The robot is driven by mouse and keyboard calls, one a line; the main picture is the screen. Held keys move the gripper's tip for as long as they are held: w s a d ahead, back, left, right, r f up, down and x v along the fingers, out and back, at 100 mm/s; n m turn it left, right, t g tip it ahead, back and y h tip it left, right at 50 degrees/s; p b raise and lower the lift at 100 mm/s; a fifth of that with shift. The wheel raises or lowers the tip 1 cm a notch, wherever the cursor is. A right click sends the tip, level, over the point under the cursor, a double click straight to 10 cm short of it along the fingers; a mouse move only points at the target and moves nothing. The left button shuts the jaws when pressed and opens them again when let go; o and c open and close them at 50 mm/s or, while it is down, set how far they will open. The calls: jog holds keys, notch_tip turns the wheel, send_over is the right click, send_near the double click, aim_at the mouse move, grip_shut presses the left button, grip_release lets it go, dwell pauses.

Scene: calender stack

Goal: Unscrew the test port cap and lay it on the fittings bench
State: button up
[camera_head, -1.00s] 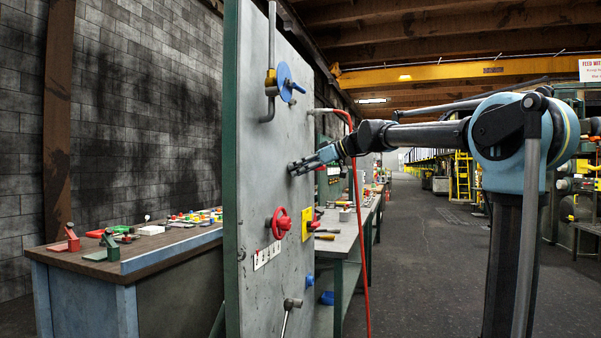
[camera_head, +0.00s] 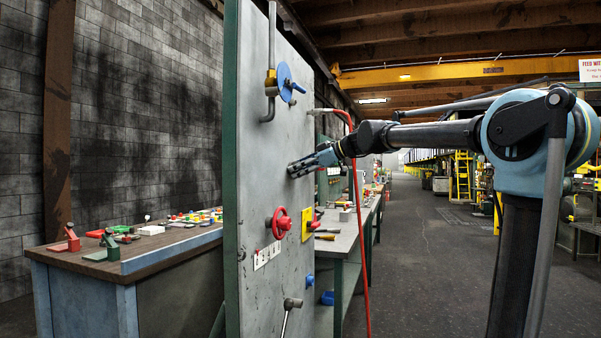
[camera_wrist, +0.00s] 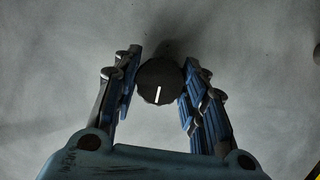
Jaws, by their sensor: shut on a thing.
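The test port cap (camera_wrist: 160,80) is a round black knob with a white line on its face. It sits between my gripper's two fingers in the wrist view, in front of the grey panel (camera_head: 262,180). My gripper (camera_wrist: 159,88) is shut on it. In the head view my gripper (camera_head: 293,170) reaches the panel face from the right, and its fingers hide the cap. I cannot tell whether the cap is still seated on the port. A bench (camera_head: 345,243) with a grey top and small fittings stands behind the panel; it may be the fittings bench.
The panel also carries a blue valve wheel (camera_head: 284,83), a red handwheel (camera_head: 280,223) and a lever (camera_head: 290,306). A red hose (camera_head: 364,270) hangs beside it. A wooden-topped bench (camera_head: 75,253) with colored parts stands left. The aisle floor (camera_head: 430,270) is open at right.

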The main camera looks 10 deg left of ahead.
jog(key=shift+w+n+t, duration=0.15)
jog(key=shift+n+t, duration=0.15)
jog(key=shift+t, duration=0.1)
jog(key=shift+n+t, duration=0.4)
jog(key=shift+n, duration=0.4)
jog(key=shift+n+t+y, duration=0.3)
jog(key=shift+n+t, duration=0.3)
jog(key=shift+n, duration=0.1)
jog(key=shift+n+t, duration=0.4)
jog(key=shift+n, duration=0.4)
